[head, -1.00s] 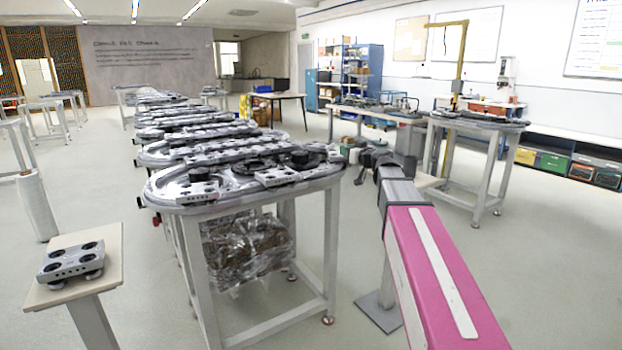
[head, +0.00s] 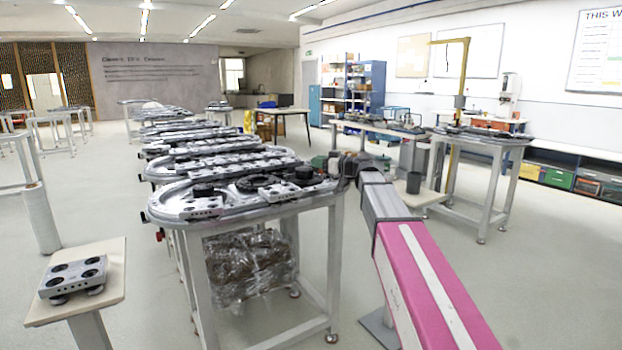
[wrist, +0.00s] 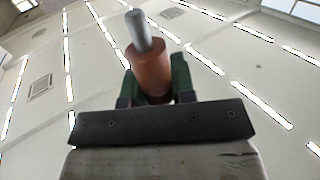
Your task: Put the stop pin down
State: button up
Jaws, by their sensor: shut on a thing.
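The stop pin (wrist: 150,72) has an orange-brown cylindrical body with a thinner grey rod at its top. In the wrist view my gripper (wrist: 155,80) is shut on the orange-brown body, with a green finger on each side. The grey rod points away from the palm, toward the ceiling side of the picture. In the head view my gripper (head: 343,165) is at the end of my pink and grey arm, by the right end of the nearest track table. The pin cannot be made out clearly there.
The near ring track table (head: 255,208) carries pale carriers and dark round parts. A small stand (head: 112,268) with a grey carrier (head: 72,277) is at lower left. Another track table (head: 485,138) stands at the right. Open floor lies between the tables.

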jog(key=a+f, duration=0.1)
jog(key=w+a+f, duration=0.1)
jog(key=a, duration=0.1)
jog(key=shift+w, duration=0.15)
jog(key=shift+f, duration=2.05)
jog(key=o, duration=0.9)
